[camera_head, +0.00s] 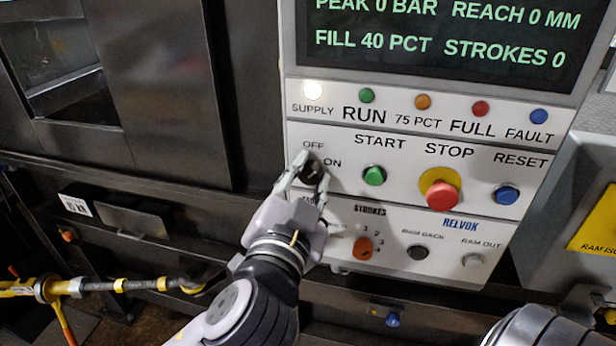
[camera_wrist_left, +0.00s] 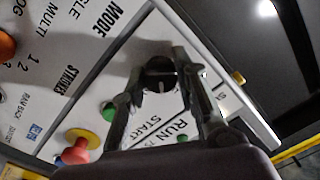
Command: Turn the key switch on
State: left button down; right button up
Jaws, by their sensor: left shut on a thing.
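The key switch (camera_head: 312,172) is a dark round knob at the left of the control panel, beside the OFF and ON labels. My left gripper (camera_head: 310,180) is at the panel with its two fingers on either side of the switch, shut on it. In the left wrist view the dark round switch (camera_wrist_left: 160,74) lies between the two fingertips of the left gripper (camera_wrist_left: 160,80). The fingers partly hide the switch in the head view, and its exact turn position cannot be told. My right gripper is not in view.
Right of the switch are the green START button (camera_head: 374,176), the red STOP button (camera_head: 441,195) on a yellow collar and the blue RESET button (camera_head: 506,194). An orange selector (camera_head: 363,248) sits below. The white SUPPLY lamp (camera_head: 313,90) looks lit. A display (camera_head: 440,40) is above.

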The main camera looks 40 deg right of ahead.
pick_arm(q)
jog(key=m, duration=0.3)
jog(key=shift+p, duration=0.3)
jog(key=shift+m, duration=0.5)
jog(key=c, duration=1.2)
grip_release()
jog(key=shift+c, duration=0.2)
jog(key=shift+s+a, duration=0.1)
jog(key=v, duration=1.1)
jog(key=shift+s+a, duration=0.25)
jog(key=shift+a, duration=0.1)
jog(key=shift+w, duration=0.1)
